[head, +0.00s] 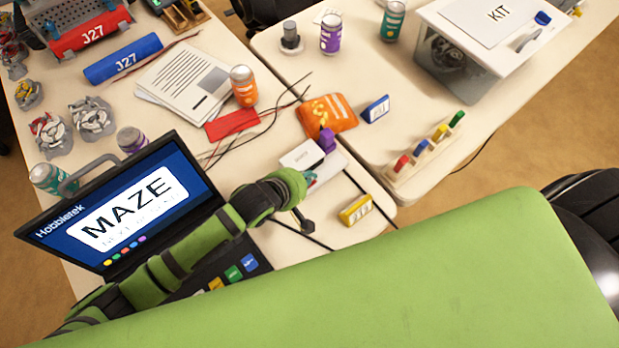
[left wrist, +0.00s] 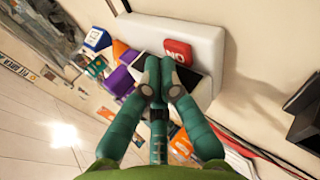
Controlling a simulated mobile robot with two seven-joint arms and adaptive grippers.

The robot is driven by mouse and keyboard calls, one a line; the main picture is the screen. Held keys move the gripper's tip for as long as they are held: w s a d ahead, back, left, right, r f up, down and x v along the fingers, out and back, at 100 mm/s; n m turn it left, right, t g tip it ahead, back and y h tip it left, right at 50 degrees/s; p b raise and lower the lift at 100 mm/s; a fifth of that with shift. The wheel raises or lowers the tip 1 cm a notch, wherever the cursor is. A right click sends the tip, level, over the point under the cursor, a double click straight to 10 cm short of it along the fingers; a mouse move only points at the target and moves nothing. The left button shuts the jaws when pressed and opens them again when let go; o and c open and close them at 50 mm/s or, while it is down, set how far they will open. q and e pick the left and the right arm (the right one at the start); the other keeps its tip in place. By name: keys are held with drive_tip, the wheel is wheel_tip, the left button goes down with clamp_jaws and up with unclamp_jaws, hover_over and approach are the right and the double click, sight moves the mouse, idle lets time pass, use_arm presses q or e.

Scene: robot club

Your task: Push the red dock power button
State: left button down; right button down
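The red button (left wrist: 178,50) carries white letters, upside down in the left wrist view. It is on one end of a white dock (left wrist: 197,38). In the head view the white dock (head: 331,166) lies near the table edge, partly behind my left gripper (head: 309,180). The red button cannot be made out there. In the left wrist view the teal fingers of my left gripper (left wrist: 160,62) are drawn close together, with nothing seen held. Their tips appear just short of the button; contact cannot be told. My right gripper is not in view.
A yellow block (head: 355,210) lies right, an orange pouch (head: 328,115) behind. Thin cables (head: 262,128) cross the table.

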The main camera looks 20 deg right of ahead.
use_arm(q)
drive_tip(key=shift+f, duration=0.5)
idle(0.6)
idle(0.3)
drive_tip(key=shift+r+p, duration=0.85)
drive_tip(key=shift+r, duration=0.05)
wheel_tip(320, 180, up, 5)
drive_tip(key=p, duration=0.5)
drive_tip(key=shift+r+p, duration=0.1)
drive_tip(key=shift+p, duration=0.25)
